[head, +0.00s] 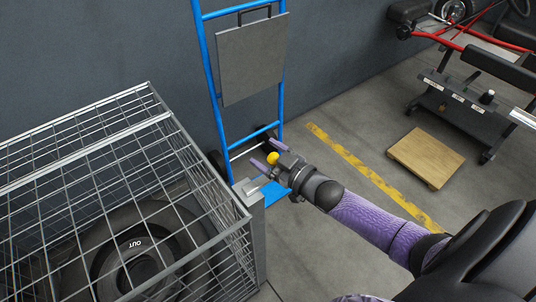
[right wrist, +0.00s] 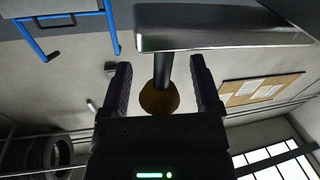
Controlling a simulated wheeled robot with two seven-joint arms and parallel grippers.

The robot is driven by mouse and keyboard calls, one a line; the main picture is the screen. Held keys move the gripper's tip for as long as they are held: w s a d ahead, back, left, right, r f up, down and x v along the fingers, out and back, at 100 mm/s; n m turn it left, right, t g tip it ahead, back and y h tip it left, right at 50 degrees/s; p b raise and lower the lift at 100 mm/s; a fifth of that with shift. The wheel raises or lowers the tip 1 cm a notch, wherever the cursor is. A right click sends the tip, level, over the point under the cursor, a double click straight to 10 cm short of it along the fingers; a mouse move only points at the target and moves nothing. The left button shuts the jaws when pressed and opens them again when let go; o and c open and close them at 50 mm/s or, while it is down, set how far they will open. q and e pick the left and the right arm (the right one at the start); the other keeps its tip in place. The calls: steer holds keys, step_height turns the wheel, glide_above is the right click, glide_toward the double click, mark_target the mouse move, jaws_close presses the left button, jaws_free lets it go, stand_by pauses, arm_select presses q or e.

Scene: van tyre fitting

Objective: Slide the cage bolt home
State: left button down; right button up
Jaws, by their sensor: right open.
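The wire cage (head: 150,90) stands at the left in the head view, with a black tyre (head: 160,225) marked OUT inside. At its right corner is a grey post (head: 258,240) with a metal bolt part on top (head: 252,188). The bolt's yellow knob (head: 272,158) shows above it, between the fingers of my right gripper (head: 268,155). In the right wrist view the knob (right wrist: 160,98) sits on a dark stem below a metal bar (right wrist: 225,30). My right gripper (right wrist: 160,90) is open, one finger on each side of the knob, with gaps visible. My left gripper is out of view.
A blue hand truck (head: 205,70) with a grey panel (head: 252,58) stands against the wall just behind the gripper. A wooden board (head: 426,156) lies on the floor at right, past a yellow line (head: 370,175). A dark wheeled stand (head: 465,105) is farther back.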

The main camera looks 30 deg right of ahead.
steer(key=shift+c, duration=0.2)
jaws_close()
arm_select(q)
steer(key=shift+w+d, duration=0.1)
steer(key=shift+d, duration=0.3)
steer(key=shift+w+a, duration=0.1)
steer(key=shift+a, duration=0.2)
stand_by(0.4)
